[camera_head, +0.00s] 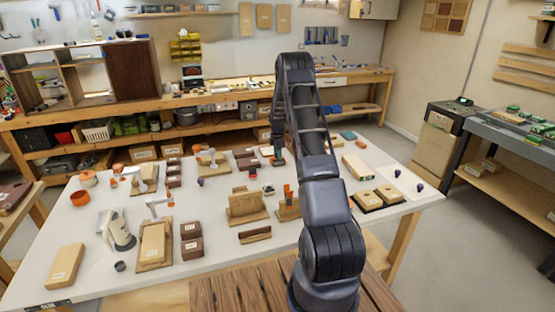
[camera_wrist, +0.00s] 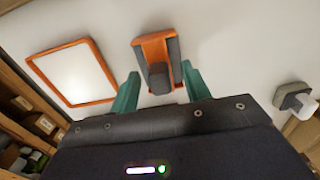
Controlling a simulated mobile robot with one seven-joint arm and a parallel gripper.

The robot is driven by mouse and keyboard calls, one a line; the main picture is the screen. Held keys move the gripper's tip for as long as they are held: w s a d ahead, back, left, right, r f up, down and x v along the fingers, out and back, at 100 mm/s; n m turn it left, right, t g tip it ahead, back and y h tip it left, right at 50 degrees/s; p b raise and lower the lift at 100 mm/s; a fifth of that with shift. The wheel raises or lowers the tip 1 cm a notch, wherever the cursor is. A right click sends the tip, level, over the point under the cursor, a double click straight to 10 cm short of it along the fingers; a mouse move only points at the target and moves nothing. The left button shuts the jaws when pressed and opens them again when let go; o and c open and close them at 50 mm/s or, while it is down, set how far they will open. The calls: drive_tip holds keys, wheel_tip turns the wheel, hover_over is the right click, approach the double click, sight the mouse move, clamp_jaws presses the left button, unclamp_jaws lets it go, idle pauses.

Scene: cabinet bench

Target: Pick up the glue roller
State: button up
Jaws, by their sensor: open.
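My gripper (camera_wrist: 160,69) is open, with its two green fingers apart in the wrist view. An orange and dark grey object (camera_wrist: 144,50), which may be the glue roller, shows on the white surface between and beyond the fingertips. I cannot tell whether the fingers reach around it, and nothing is visibly held. In the head view my gripper (camera_head: 278,157) is low over the far middle of the white table.
The white table (camera_head: 215,214) holds several wooden blocks and boxes. In the wrist view an orange-framed white panel (camera_wrist: 75,72) lies left of the object, and a grey-and-white item (camera_wrist: 296,99) is at the right. A loaded workbench (camera_head: 225,97) stands behind the table.

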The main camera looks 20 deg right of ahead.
clamp_jaws()
drive_tip(key=shift+r, duration=0.1)
